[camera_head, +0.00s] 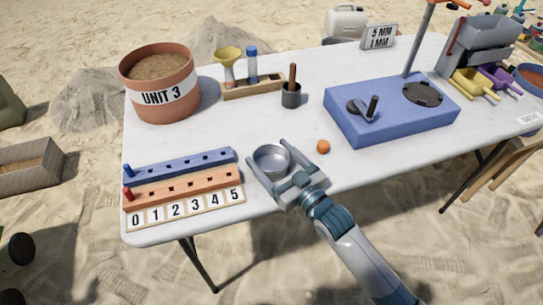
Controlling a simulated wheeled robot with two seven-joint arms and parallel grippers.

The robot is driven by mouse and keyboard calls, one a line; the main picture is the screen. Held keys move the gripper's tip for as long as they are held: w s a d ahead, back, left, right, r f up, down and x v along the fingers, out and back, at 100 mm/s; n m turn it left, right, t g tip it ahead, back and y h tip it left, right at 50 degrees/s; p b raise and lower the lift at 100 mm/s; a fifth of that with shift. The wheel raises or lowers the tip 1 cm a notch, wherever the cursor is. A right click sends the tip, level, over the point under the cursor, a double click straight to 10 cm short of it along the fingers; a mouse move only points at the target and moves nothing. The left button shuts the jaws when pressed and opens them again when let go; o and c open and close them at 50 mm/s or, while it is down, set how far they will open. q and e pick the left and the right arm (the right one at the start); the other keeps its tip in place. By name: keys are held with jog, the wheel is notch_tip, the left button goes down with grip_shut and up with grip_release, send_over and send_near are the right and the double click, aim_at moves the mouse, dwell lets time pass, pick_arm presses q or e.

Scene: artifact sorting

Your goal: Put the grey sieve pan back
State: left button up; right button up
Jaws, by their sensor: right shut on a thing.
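The grey sieve pan (271,159) is a small round metal pan near the front middle of the white table. My right gripper (272,161) comes in from the lower right with its fingers on both sides of the pan, shut on it. The pan looks upright; whether it touches the table is hard to tell. My left gripper is not in view. A blue box (390,118) with a round dark plate (423,93) and a crank stands to the right on the table.
An orange ball (323,147) lies right of the pan. Blue and orange peg rails (180,175) with number cards lie at the left front. A UNIT 3 bucket (160,83), a wooden rack (253,87) and a dark cup (291,95) stand behind. The middle table top is clear.

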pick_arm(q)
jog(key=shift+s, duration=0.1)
pick_arm(e)
jog(key=shift+f, duration=0.1)
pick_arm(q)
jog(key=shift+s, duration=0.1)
pick_arm(e)
jog(key=o, duration=1.2)
jog(key=shift+s+d, duration=0.1)
jog(key=v, duration=1)
jog(key=shift+b, duration=0.35)
jog(key=shift+s+d, duration=0.4)
jog(key=shift+s, duration=0.2)
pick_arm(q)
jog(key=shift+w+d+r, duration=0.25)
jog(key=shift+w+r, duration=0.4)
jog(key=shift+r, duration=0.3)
pick_arm(e)
jog(key=shift+s+d, duration=0.1)
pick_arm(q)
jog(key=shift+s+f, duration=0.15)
